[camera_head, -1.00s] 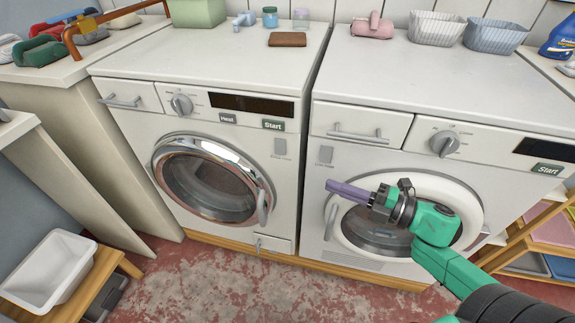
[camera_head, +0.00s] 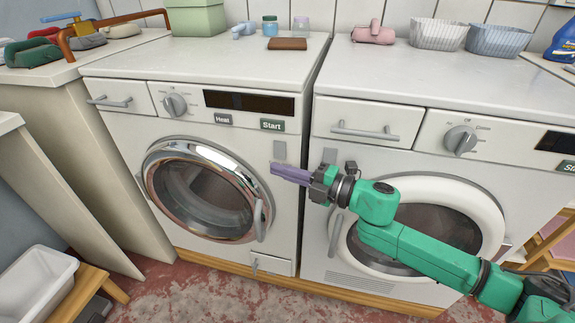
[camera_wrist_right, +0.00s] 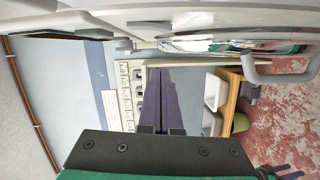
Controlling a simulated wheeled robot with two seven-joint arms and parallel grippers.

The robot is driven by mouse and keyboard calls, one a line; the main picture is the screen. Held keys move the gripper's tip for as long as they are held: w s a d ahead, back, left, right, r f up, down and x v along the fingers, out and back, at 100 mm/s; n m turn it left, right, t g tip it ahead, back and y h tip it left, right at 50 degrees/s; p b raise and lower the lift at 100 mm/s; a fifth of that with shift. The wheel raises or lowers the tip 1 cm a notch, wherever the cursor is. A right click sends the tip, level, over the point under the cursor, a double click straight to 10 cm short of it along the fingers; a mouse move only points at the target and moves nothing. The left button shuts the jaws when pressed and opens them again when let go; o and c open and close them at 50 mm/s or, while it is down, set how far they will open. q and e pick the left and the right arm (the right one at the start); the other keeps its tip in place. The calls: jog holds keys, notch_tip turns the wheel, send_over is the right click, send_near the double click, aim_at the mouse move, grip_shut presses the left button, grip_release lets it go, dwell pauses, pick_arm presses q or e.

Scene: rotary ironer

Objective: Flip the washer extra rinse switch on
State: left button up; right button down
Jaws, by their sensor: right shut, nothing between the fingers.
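Two white front-loading machines stand side by side. A grey switch plate (camera_head: 280,151) is on the left machine's front, right of its chrome-ringed door and below the Start button. A second grey plate (camera_head: 329,156) is on the right machine's upper left front, partly behind my wrist. Their labels are too small to read, and I cannot tell whether either switch is on. My right gripper (camera_head: 272,170) is shut and empty, its purple fingers pointing left, with tips appearing just below the left plate. The shut fingers also show in the right wrist view (camera_wrist_right: 160,72). My left gripper is out of view.
The left machine (camera_head: 130,125) has a dial (camera_head: 175,105) and a door handle (camera_head: 259,220) below my fingers. The right machine's drawer handle (camera_head: 365,132) juts out above my wrist. A white tub (camera_head: 40,285) sits on a low wooden stand at lower left.

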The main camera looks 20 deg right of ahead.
aim_at(288, 163)
jog(key=w, duration=0.1)
jog(key=w+d, duration=0.2)
jog(key=shift+d+f, duration=0.15)
jog(key=shift+f, duration=0.15)
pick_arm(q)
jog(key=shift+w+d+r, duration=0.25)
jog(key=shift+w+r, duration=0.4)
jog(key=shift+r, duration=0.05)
pick_arm(e)
jog(key=shift+b, duration=0.45)
jog(key=shift+w+d+f+n+b, duration=0.2)
jog(key=shift+w+f+n+b, duration=0.2)
jog(key=shift+n+b, duration=0.3)
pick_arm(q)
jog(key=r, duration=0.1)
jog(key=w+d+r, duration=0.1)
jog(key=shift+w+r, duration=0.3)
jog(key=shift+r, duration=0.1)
pick_arm(e)
jog(key=shift+r, duration=0.35)
pick_arm(q)
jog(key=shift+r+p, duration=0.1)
jog(key=shift+p, duration=0.25)
pick_arm(e)
jog(key=shift+s, duration=0.1)
